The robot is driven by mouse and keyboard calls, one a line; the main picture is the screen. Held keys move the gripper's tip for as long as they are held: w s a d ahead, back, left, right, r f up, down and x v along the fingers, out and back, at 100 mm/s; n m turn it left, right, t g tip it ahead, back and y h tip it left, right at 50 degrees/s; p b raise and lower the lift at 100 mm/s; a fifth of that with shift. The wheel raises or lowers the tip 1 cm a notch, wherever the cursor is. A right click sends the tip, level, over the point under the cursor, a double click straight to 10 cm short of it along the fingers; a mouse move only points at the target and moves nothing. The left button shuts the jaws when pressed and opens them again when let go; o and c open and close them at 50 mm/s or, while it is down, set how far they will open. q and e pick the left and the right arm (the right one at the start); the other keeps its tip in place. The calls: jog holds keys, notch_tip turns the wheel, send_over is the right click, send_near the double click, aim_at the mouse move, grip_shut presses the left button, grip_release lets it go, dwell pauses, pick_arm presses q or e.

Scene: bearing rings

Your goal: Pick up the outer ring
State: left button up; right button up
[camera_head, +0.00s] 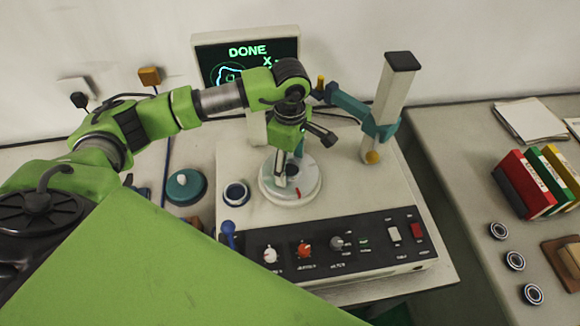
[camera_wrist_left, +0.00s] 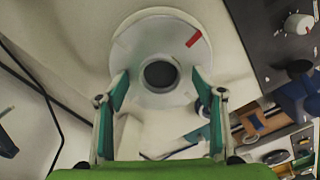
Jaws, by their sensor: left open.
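A pale round turntable (camera_head: 302,190) with a red mark sits on the measuring machine; it also shows in the wrist view (camera_wrist_left: 128,56). At its middle is a dark round centre with a grey rim (camera_wrist_left: 160,74), which may be the outer ring; I cannot tell surely. My left gripper (camera_head: 288,172) points down over the turntable and hides its middle in the head view. In the wrist view my left gripper (camera_wrist_left: 158,80) is open, its fingers on either side of the dark centre, with nothing seen held. My right gripper is not in view.
A dark-blue-and-white ring or cup (camera_head: 236,193) and a teal round piece (camera_head: 185,187) lie left of the turntable. A pale column (camera_head: 392,95) with a teal arm stands behind right. Several small bearings (camera_head: 515,261) and binders (camera_head: 524,184) are on the right table.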

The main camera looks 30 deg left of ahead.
pick_arm(q)
jog(key=c, duration=1.2)
jog(key=shift+c, duration=0.2)
jog(key=shift+r, duration=0.2)
jog(key=shift+r, duration=0.2)
notch_tip(320, 180, up, 2)
jog(key=shift+r+b, duration=0.1)
jog(key=shift+b, duration=0.4)
jog(key=s+d+r, duration=0.4)
jog(key=s+r, duration=0.1)
jog(key=r, duration=0.2)
jog(key=s+d+r+b, duration=0.1)
jog(key=s+d+r, duration=0.3)
jog(key=s+r, duration=0.2)
jog(key=shift+d+r, duration=0.3)
jog(key=shift+r, duration=0.8)
